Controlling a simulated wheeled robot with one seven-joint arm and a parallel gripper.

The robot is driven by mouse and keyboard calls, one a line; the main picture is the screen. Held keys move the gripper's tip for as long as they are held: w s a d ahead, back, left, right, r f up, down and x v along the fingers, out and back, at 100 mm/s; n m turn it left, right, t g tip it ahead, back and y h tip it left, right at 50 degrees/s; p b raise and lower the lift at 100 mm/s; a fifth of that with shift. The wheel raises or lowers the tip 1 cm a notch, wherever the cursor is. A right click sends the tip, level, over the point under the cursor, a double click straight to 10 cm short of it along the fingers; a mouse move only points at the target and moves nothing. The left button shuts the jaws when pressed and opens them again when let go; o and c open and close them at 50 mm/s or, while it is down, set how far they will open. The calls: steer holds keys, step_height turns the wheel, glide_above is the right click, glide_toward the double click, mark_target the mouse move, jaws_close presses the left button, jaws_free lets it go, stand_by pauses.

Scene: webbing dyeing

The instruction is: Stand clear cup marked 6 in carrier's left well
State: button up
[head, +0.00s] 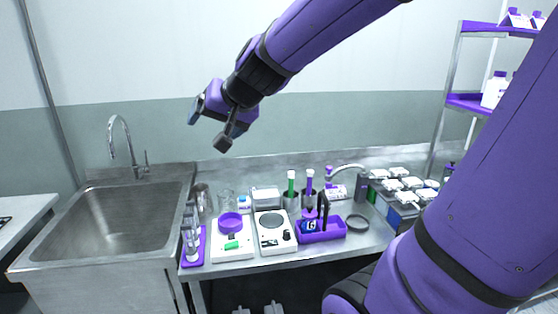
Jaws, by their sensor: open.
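My gripper (207,127) is open and empty, high in front of the wall and well above the bench. Several clear vessels (190,238) stand in a row on a narrow purple tray (199,262) at the bench's left end. Another clear vessel (227,199) stands behind the white board. No mark 6 is readable, so I cannot tell which is the cup.
A steel sink (100,215) with a tall tap adjoins the bench on the left. White-topped containers (402,184) stand right.

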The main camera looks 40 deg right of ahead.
steer(key=s+f+n+g+h, duration=0.1)
steer(key=s+n+g, duration=0.3)
steer(key=s, duration=1.5)
steer(key=shift+f+n+h, duration=0.3)
steer(key=shift+f+n, duration=0.3)
steer(key=shift+n, duration=0.1)
